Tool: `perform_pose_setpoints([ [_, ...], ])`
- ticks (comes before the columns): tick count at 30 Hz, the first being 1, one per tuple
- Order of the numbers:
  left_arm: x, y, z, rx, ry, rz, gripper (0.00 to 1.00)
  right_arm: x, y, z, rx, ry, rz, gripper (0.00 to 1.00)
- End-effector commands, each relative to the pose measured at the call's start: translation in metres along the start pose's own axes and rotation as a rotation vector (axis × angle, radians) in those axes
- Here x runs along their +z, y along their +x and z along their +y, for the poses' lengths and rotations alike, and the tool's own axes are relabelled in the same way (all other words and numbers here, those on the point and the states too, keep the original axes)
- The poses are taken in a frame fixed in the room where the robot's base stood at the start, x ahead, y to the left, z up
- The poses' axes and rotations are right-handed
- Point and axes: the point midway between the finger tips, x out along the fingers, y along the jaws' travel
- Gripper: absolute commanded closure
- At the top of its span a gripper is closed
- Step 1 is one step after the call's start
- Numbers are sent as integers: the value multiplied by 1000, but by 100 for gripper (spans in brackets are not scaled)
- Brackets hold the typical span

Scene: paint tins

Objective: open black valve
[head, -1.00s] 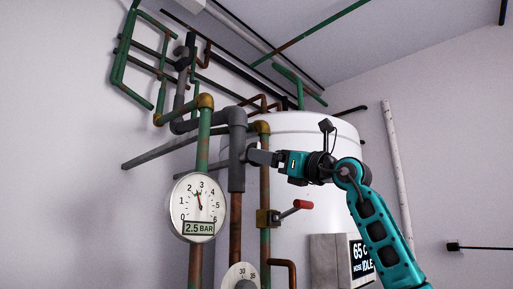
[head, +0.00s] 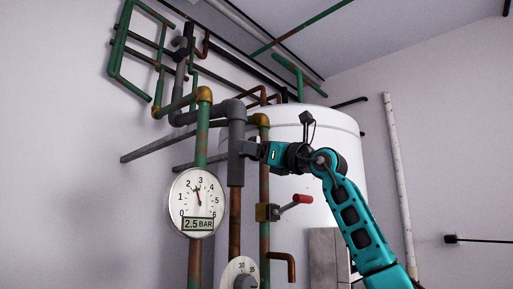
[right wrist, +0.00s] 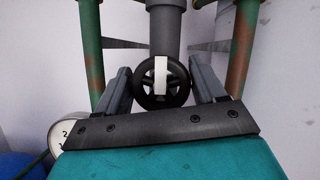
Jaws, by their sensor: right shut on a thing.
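The black valve (right wrist: 148,97) is a small spoked handwheel with a white bar across it, seen in the right wrist view in front of a thick grey pipe (right wrist: 166,20). The white bar stands upright. My right gripper (right wrist: 162,84) is shut on the wheel, one grey finger on each side of it. In the head view the right gripper (head: 248,149) reaches the grey pipe (head: 237,170) from the right, and its fingers hide the wheel there. My left gripper is not in view.
A round gauge (head: 195,202) reading 2.5 BAR hangs left of the grey pipe. A red-handled valve (head: 268,212) is below my right gripper. A white tank (head: 335,130) stands behind, and a dial (head: 238,270) is lower down.

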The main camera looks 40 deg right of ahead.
Motion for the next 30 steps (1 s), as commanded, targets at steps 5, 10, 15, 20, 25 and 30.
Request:
perform_pose_setpoints([
  [5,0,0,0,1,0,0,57,0,0,0,0,0,0,57],
  [10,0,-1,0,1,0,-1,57,0,0,0,2,-2,1,61],
  [15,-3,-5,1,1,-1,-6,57,1,0,0,14,-33,1,61],
  [20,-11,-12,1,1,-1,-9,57,2,2,-1,44,-104,4,61],
  [25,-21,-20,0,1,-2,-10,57,2,2,0,94,-223,3,61],
  [30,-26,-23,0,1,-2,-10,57,1,1,1,156,-367,2,61],
])
